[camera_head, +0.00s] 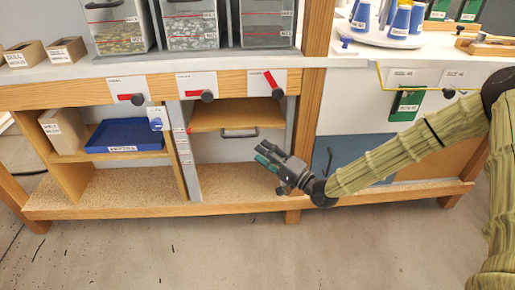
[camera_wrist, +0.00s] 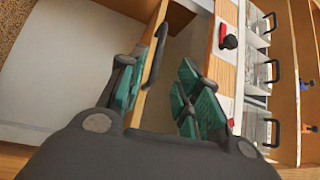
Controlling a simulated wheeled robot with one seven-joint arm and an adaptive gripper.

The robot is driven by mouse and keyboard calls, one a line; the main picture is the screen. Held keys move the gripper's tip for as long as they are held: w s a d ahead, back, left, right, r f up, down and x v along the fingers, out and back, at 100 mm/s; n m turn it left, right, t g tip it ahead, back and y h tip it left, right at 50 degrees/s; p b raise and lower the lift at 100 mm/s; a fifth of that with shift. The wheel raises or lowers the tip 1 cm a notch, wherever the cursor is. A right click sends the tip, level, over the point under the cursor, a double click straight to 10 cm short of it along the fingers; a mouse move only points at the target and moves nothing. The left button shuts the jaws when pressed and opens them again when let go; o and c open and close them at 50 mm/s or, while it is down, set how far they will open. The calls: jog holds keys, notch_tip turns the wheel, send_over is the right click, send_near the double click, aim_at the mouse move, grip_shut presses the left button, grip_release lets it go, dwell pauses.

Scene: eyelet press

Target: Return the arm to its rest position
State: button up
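My arm, in a ribbed olive sleeve, reaches in from the right in the head view. My gripper (camera_head: 268,158) is in front of the lower middle bay of the workbench, tilted up and to the left. In the wrist view its teal-padded fingers (camera_wrist: 160,88) are spread apart with nothing held between them. A dark handle (camera_head: 240,133) sits under a wooden board (camera_head: 237,114), up and left of the gripper. The handle also shows beyond the fingers in the wrist view (camera_wrist: 156,52); I see no grip on it.
A blue tray (camera_head: 125,136) and a cardboard box (camera_head: 63,131) stand on the lower left shelf. Red-marked dark knobs (camera_head: 207,96) line the bench front. Clear bins (camera_head: 190,25) and a plate (camera_head: 388,35) with blue cups are on top. The floor (camera_head: 250,250) in front is clear.

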jog(key=shift+s+d, duration=0.15)
dwell(0.3)
jog(key=s+a+f+n+g+h, duration=0.1)
jog(key=s+f+g+h, duration=0.2)
jog(key=s+f, duration=0.65)
jog(key=s+f+n+g+h, duration=0.1)
jog(key=s+f+g+h, duration=0.35)
jog(key=f, duration=0.85)
jog(key=s+d+f+n+g+h, duration=0.15)
jog(key=s+d+f, duration=0.25)
jog(key=s, duration=0.5)
jog(key=s+d+f+n+g+h, duration=0.1)
jog(key=s+d+f+g+h, duration=0.15)
jog(key=s+d, duration=0.45)
jog(key=s+d+f+n+g+h, duration=0.15)
jog(key=s+f, duration=0.25)
jog(key=s, duration=0.7)
jog(key=s+d+r+p, duration=0.1)
jog(key=r+p, duration=1.5)
jog(key=s+d+r+h+p, duration=0.1)
jog(key=d+r+p, duration=0.1)
jog(key=r+p, duration=1.4)
jog(key=shift+s+n+g, duration=0.2)
jog(key=shift+n+g, duration=0.1)
jog(key=shift+n, duration=0.1)
jog(key=shift+o, duration=0.2)
jog(key=shift+f, duration=0.1)
